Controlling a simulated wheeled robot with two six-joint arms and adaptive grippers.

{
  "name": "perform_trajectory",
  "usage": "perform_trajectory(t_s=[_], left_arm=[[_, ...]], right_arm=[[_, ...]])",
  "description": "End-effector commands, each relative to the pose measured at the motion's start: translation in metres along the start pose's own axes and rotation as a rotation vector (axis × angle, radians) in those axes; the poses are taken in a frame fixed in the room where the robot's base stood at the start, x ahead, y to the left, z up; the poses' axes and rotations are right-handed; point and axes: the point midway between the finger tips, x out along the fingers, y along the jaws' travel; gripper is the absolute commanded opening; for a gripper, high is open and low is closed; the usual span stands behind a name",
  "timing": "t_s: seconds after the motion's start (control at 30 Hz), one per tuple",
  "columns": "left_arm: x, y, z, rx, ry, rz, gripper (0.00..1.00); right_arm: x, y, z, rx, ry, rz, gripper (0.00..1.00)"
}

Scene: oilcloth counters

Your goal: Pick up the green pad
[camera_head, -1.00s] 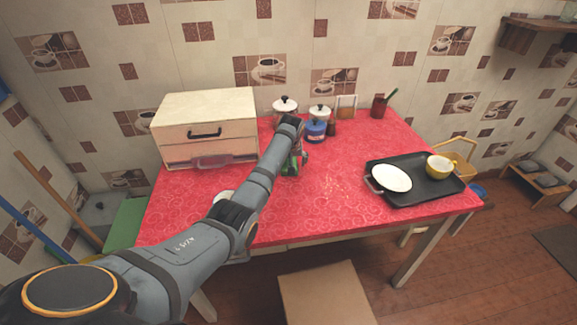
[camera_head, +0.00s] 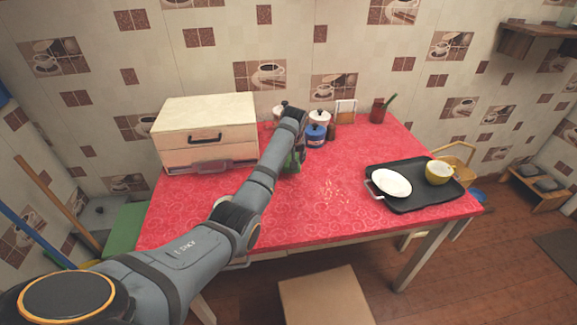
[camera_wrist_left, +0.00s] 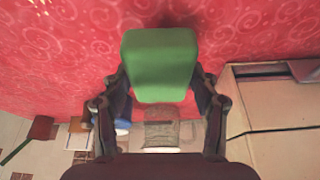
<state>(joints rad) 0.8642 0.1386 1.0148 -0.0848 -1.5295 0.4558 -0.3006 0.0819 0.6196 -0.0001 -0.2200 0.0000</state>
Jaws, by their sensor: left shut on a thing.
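The green pad (camera_wrist_left: 160,65) fills the upper middle of the left wrist view, a rounded block. My left gripper (camera_wrist_left: 160,84) is shut on it, with one finger on each side. In the head view, the pad (camera_head: 291,163) shows only in part below my left gripper (camera_head: 299,157), over the red cloth (camera_head: 325,195); my arm hides the rest. I cannot tell exactly how high the pad is above the cloth. My right gripper is not in view.
A cream drawer box (camera_head: 205,130) stands left of the gripper. A blue jar (camera_head: 315,134), a white-lidded jar (camera_head: 320,116) and a red cup (camera_head: 378,110) stand behind. The middle front cloth is clear.

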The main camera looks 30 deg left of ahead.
Motion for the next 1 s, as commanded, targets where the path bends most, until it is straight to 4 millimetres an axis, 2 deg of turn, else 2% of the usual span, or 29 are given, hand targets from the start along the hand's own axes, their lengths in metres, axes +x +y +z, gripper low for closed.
perform_trajectory(t_s=[0.2, 0.5, 0.7, 1.0], left_arm=[[-0.056, 0.035, 0.005, 0.001, 0.001, 0.006, 0.47], [-0.096, 0.085, 0.033, 0.002, -0.002, 0.004, 0.47], [-0.109, 0.100, 0.040, 0.001, -0.002, 0.001, 0.47], [-0.112, 0.103, 0.042, 0.001, -0.002, 0.001, 0.47]], right_arm=[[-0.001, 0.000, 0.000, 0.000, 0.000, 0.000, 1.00], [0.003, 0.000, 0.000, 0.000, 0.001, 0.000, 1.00], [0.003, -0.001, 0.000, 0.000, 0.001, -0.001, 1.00], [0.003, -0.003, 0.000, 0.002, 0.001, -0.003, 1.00]])
